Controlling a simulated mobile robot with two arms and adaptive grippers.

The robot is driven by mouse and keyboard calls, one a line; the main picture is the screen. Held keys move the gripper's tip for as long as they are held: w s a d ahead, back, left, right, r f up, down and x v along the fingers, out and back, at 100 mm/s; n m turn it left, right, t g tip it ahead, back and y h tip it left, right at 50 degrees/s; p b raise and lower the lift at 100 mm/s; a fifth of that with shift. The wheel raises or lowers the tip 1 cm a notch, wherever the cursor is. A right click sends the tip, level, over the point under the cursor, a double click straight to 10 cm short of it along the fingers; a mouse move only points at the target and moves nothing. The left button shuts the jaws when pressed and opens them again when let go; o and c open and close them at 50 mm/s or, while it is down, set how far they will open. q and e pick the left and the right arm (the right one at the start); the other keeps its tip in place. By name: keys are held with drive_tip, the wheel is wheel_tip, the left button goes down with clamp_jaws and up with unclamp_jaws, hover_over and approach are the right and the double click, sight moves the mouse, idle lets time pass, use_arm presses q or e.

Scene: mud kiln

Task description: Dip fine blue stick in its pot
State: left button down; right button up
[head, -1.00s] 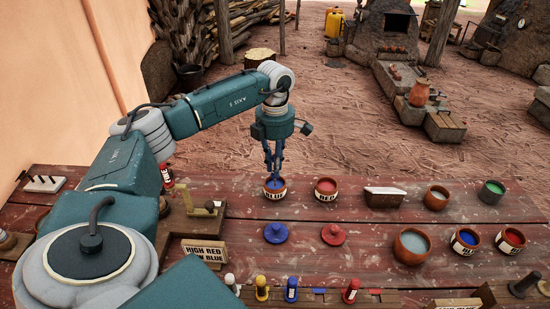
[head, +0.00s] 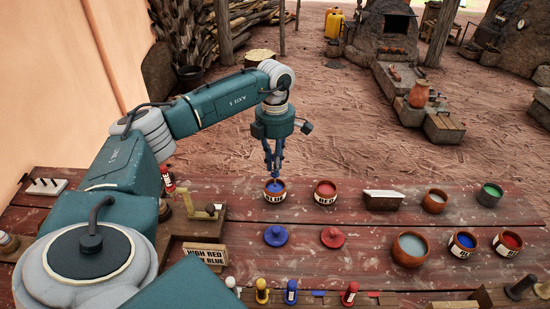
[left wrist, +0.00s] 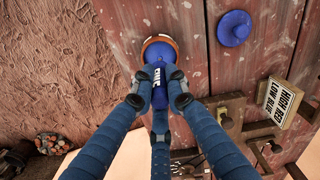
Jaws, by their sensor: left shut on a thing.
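My left gripper (head: 274,170) is shut on a blue stick and points down over the blue pot (head: 275,197) near the table's far edge. In the left wrist view the fingers (left wrist: 159,77) close on the blue stick (left wrist: 159,98), which has a white label. There the stick overlaps the orange-rimmed blue pot (left wrist: 147,45). The stick's lower end is at the pot's mouth; how deep it sits is hidden. A second pot of blue paint (head: 464,242) stands at the right. My right gripper is not in view.
A red pot (head: 325,194) stands close right of the blue pot. A blue lid (head: 276,236) and red lid (head: 333,238) lie in front. Several sticks stand in the front rack, one blue (head: 291,293). A sign (head: 205,254) stands at left.

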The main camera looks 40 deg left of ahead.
use_arm(q)
drive_tip(key=shift+r+p, duration=1.95)
drive_tip(key=shift+r, duration=0.7)
